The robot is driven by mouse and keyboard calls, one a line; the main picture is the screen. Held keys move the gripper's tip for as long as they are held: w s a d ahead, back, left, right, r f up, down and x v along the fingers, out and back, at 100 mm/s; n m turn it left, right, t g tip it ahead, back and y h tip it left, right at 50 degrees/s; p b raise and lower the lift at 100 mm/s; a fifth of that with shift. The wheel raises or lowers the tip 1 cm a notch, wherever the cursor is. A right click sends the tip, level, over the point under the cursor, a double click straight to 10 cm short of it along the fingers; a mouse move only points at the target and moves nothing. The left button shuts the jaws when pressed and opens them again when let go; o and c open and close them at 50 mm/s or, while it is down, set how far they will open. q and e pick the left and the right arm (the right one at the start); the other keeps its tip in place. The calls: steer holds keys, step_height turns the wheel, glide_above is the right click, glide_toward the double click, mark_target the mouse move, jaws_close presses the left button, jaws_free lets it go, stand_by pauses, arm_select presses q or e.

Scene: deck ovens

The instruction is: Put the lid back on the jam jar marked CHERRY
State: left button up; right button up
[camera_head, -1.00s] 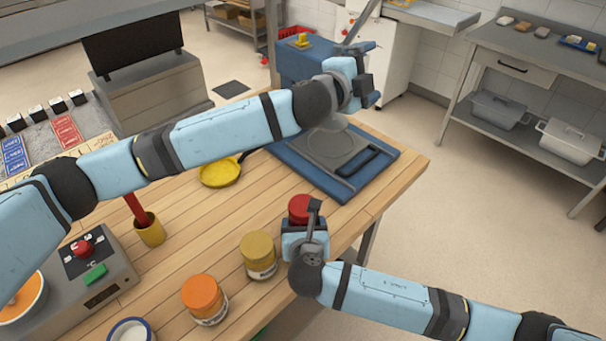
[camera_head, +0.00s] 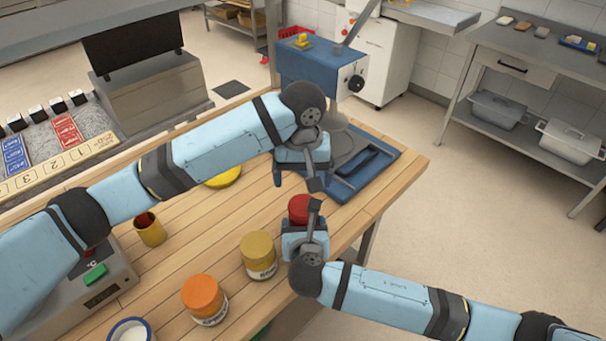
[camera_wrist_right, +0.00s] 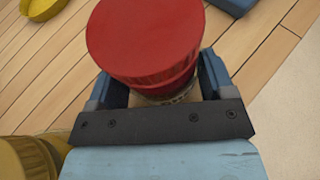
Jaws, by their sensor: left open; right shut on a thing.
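A jar with a red lid-like top (camera_head: 300,208) stands near the right edge of the wooden table; I cannot read its label. My right gripper (camera_head: 305,229) is shut on this jar, its fingers on both sides below the red top, as the right wrist view shows (camera_wrist_right: 150,40). My left gripper (camera_head: 304,178) is open, pointing down just behind and above the red top, and appears empty. A yellow-topped jar (camera_head: 258,250) and an orange-topped jar (camera_head: 203,295) stand to the left. No loose lid can be made out; the left arm hides part of the table.
Behind my left gripper lie a blue board (camera_head: 385,165) and a blue machine (camera_head: 305,65). A yellow dish (camera_head: 224,179) is partly hidden by my left arm. A yellow cup (camera_head: 150,231), a control box (camera_head: 85,285) and a blue-rimmed container (camera_head: 130,331) occupy the left.

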mark_target(303, 205)
arm_select(q)
steer(key=shift+f, duration=0.1)
steer(key=shift+f, duration=3.95)
steer(key=shift+c, duration=0.4)
steer(key=c, duration=0.8)
steer(key=shift+m, duration=1.6)
steer(key=shift+c, duration=0.2)
steer(key=o, duration=1)
steer(key=shift+r, duration=0.1)
